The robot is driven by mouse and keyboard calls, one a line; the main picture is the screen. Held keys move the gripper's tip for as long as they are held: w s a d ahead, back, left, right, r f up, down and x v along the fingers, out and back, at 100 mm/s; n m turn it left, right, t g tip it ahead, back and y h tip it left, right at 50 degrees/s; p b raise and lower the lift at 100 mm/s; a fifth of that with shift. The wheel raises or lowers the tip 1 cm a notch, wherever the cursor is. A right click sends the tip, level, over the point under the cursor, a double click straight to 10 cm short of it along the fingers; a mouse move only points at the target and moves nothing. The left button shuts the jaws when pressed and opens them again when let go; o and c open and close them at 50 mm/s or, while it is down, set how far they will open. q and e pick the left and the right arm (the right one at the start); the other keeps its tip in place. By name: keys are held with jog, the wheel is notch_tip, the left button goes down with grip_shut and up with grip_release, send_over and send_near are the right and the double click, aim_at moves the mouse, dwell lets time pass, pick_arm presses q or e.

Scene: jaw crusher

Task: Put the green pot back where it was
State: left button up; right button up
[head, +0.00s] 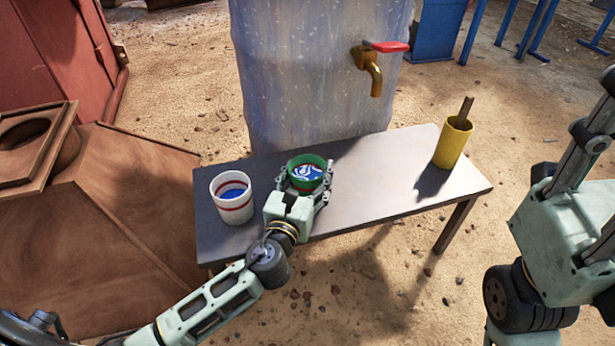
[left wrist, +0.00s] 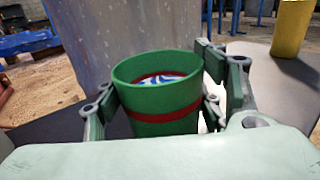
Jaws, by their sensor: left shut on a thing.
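The green pot (head: 308,161) is at the back middle of the narrow grey table (head: 395,197), in front of the barrel. It has a red band, and something blue and white shows inside it. My left gripper (head: 304,190) is shut on the green pot from the front, with a finger on each side. In the left wrist view the pot (left wrist: 160,95) stands upright between the fingers. Its base is hidden, so I cannot tell whether it touches the table. My right arm is at the right edge of the head view; its fingers are not clearly visible.
A white cup (head: 233,207) with red bands and blue contents stands left of the pot. A yellow cup (head: 453,146) holding a brown stick stands at the right. A barrel (head: 300,80) with a brass tap (head: 374,75) rises behind. The table between pot and yellow cup is clear.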

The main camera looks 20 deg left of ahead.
pick_arm(q)
jog(key=shift+r, duration=0.1)
jog(key=shift+f, duration=0.2)
jog(key=o, duration=1.7)
jog(key=shift+r, duration=0.1)
